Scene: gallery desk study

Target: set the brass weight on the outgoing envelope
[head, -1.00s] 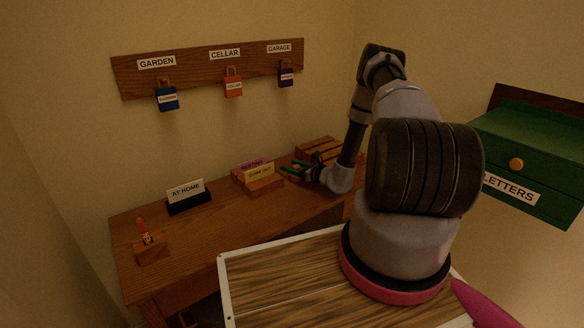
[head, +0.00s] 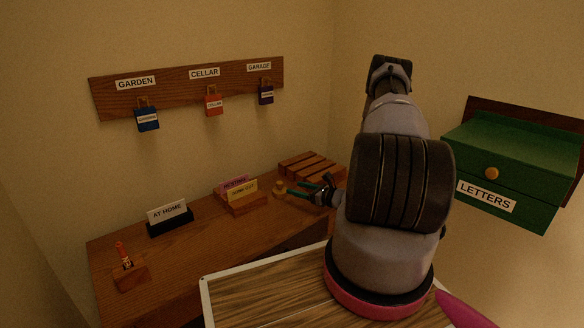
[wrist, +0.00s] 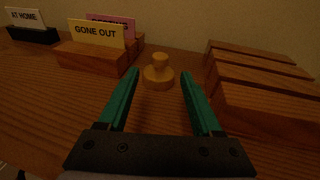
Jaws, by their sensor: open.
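The brass weight (head: 279,188) stands upright on the desk, a small knobbed cylinder between the sign holders and the slatted wooden rack. In the wrist view the weight (wrist: 158,80) is straight ahead, centred between the fingers at about their tips. My gripper (head: 308,190) is open and empty, with its green fingers level and pointing at the weight from the right in the head view. The fingers (wrist: 159,92) do not visibly touch it. I can make out no outgoing envelope in either view.
The GONE OUT sign (wrist: 96,33) in its wooden holder is left of the weight; the slatted rack (wrist: 262,85) is close on the right. An AT HOME sign (head: 168,214) stands farther left. A green LETTERS box (head: 508,170) is on the right wall.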

